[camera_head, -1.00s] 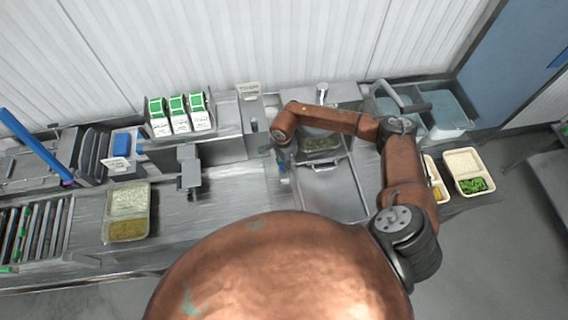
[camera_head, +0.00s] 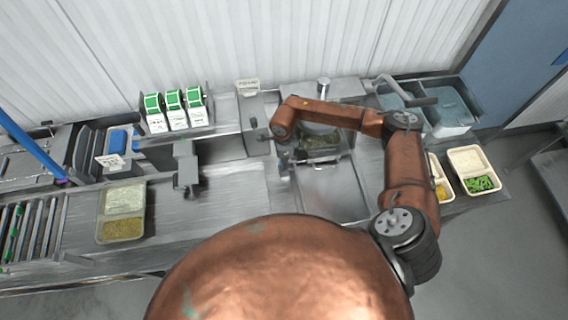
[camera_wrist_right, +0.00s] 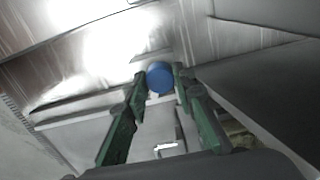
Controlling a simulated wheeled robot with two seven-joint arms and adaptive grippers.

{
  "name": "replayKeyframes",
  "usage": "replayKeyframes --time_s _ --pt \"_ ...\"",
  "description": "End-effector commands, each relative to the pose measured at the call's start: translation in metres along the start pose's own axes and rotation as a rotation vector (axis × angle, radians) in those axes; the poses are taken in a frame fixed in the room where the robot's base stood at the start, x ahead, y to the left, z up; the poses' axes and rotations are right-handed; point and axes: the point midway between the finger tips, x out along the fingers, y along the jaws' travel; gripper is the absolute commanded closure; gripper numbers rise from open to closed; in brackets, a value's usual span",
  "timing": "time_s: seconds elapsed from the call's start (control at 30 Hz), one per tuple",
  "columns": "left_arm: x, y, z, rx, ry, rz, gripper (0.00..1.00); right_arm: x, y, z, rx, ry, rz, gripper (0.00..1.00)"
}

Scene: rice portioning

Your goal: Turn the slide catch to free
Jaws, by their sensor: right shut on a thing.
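A round blue knob (camera_wrist_right: 160,77), which looks like the slide catch, shows in the right wrist view against bare metal. My right gripper (camera_wrist_right: 161,82) has its two green fingers on either side of the knob and is shut on it. Which way the catch is turned cannot be told. In the head view my right arm reaches over the metal unit, and its wrist (camera_head: 281,130) points down at the unit's left side. The knob is not clearly seen there. My left gripper is not in view.
A dark-filled pan (camera_head: 316,142) sits under my right forearm, above a bare metal tray (camera_head: 330,190). Food trays stand at the left (camera_head: 123,212) and right (camera_head: 475,172). Green-and-white cartons (camera_head: 175,108) stand on the back shelf. A sink (camera_head: 445,108) is behind right.

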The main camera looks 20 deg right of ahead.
Motion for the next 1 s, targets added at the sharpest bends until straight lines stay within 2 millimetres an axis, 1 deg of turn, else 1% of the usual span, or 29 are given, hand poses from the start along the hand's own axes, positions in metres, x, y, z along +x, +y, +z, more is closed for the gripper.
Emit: replayKeyframes --time_s 0.03,0.4,0.8,1.0 --pt "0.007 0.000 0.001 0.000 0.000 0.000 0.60 0.003 0.000 -0.001 0.044 0.002 0.000 1.00" --pt "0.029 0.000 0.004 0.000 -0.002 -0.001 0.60 0.003 0.001 -0.001 0.396 0.002 0.001 1.00" --pt "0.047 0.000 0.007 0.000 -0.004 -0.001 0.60 0.002 0.001 0.000 0.766 0.001 0.002 1.00" --pt "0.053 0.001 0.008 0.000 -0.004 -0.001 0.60 0.002 0.001 0.000 0.917 0.001 0.002 1.00"
